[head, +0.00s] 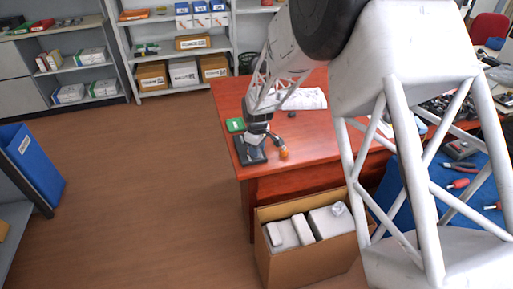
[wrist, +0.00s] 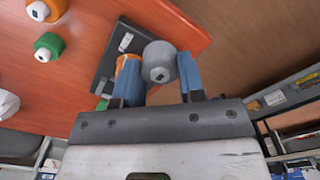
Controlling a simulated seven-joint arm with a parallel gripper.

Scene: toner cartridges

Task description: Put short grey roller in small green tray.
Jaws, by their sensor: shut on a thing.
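My gripper (wrist: 160,72) is shut on the short grey roller (wrist: 159,62), which sits between its two blue fingers with its round end toward the wrist camera. In the head view my gripper (head: 264,135) is above the left front part of the red table, and I cannot make out the roller there. The small green tray (head: 235,125) appears as a flat green thing at the table's left edge, behind the dark tray. In the wrist view only a sliver of green (wrist: 102,104) shows beside the left finger, probably that tray.
A dark tray (head: 250,152) lies at the table's front left corner, below my gripper. An orange piece (wrist: 128,64) is partly hidden behind the left finger. An open cardboard box (head: 312,262) stands in front.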

